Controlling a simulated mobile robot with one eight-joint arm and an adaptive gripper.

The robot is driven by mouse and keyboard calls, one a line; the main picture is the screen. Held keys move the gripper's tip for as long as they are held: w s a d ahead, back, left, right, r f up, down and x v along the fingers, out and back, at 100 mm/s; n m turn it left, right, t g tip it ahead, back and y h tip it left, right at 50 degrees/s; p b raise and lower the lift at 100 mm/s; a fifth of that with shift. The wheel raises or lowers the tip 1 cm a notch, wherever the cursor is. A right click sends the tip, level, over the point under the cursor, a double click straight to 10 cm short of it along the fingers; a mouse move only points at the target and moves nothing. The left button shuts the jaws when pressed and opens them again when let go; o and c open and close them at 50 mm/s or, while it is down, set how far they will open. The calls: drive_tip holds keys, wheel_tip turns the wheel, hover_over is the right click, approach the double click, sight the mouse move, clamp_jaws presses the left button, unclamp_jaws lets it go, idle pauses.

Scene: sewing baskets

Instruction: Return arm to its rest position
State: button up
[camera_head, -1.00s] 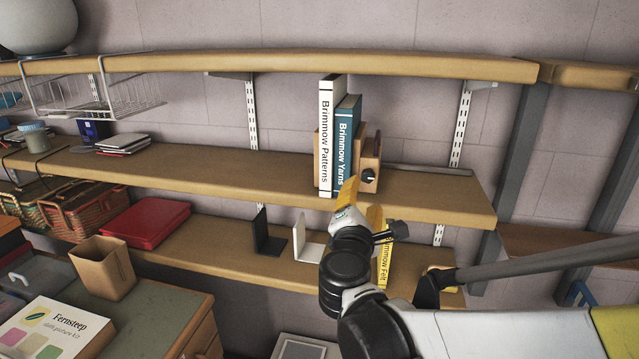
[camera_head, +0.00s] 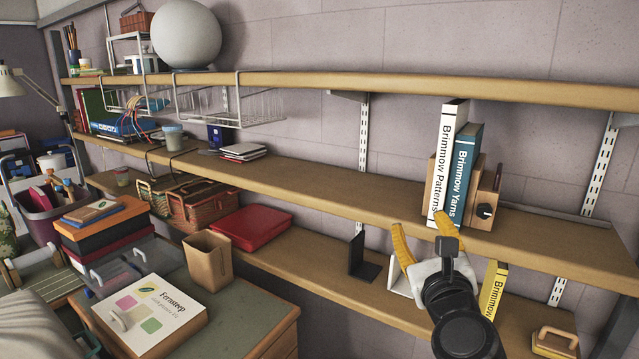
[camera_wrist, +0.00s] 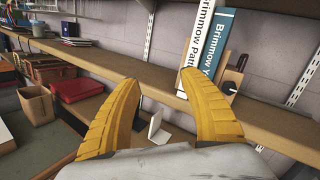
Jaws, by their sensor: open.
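My gripper (camera_head: 423,236) is open and empty, its two yellow fingers apart. In the head view it is in front of the shelves, below the upright books. In the wrist view the spread fingers (camera_wrist: 165,108) point toward the middle shelf, with nothing between them but the shelf front and a white bookend behind. The white book Brimmow Patterns (camera_head: 443,160) and the teal book Brimmow Yarns (camera_head: 463,172) stand on the middle shelf, apart from my gripper. A yellow book (camera_head: 492,290) stands on the lower shelf, partly hidden by my arm.
A black bookend (camera_head: 366,262) and a white bookend (camera_head: 400,280) stand on the lower shelf. A red case (camera_head: 250,228) and wicker baskets (camera_head: 200,205) are to the left.

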drive_tip(key=s+a+f+n+g+y+b, duration=0.2)
drive_tip(key=s+a+f+n+g, duration=0.1)
drive_tip(key=f+n, duration=0.55)
drive_tip(key=s+a+f+n+g+y+b, duration=0.1)
drive_tip(key=s+a+f+n+g+y, duration=0.3)
drive_tip(key=n, duration=0.8)
drive_tip(key=s+d+f+n+g+h+b, duration=0.1)
drive_tip(key=s+d+f+n+g+h, duration=0.1)
drive_tip(key=s+f+n, duration=0.3)
drive_tip(key=s+d+f+n+g+h+b, duration=0.1)
drive_tip(key=s+d+f+n+g+h, duration=0.1)
drive_tip(key=s+d+f+n, duration=0.2)
wheel_tip(320, 180, down, 4)
drive_tip(key=s+n, duration=0.2)
drive_tip(key=n, duration=0.1)
drive_tip(key=shift+d+r+g, duration=0.15)
drive_tip(key=shift+d+g, duration=0.1)
drive_tip(key=shift+g, duration=0.05)
